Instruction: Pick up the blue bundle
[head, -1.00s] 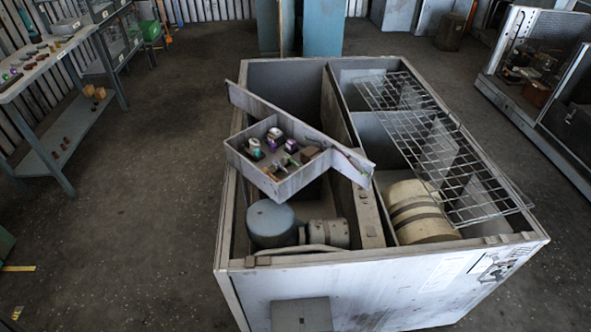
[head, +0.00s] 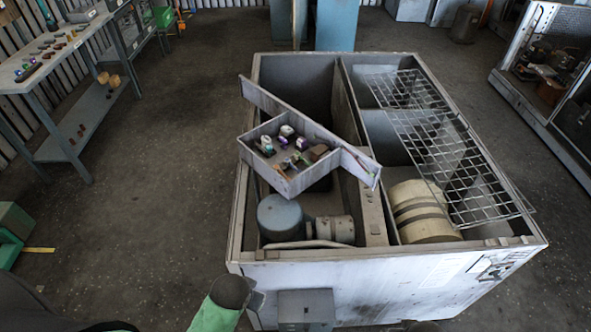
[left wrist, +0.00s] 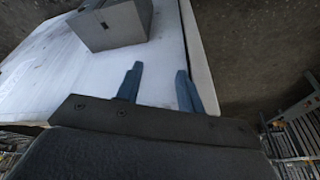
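A grey open tray (head: 246,158) sits aslant on top of the blower housing (head: 350,277). Several small white, teal, purple and brown items lie in it; I cannot tell which of them is the blue bundle. My left gripper (left wrist: 159,70) shows in the left wrist view with its two blue fingers apart and nothing between them. It is close to the white front panel (left wrist: 60,75) of the housing. In the head view only part of my left arm shows at the bottom, below the tray. My right gripper is not in view.
A blue-grey motor (head: 281,217) and a cream drum (head: 420,210) sit inside the housing. A wire rack (head: 430,145) lies over its right side. A grey box (head: 306,309) juts from the front. A worktable (head: 40,62) stands far left; the floor between is clear.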

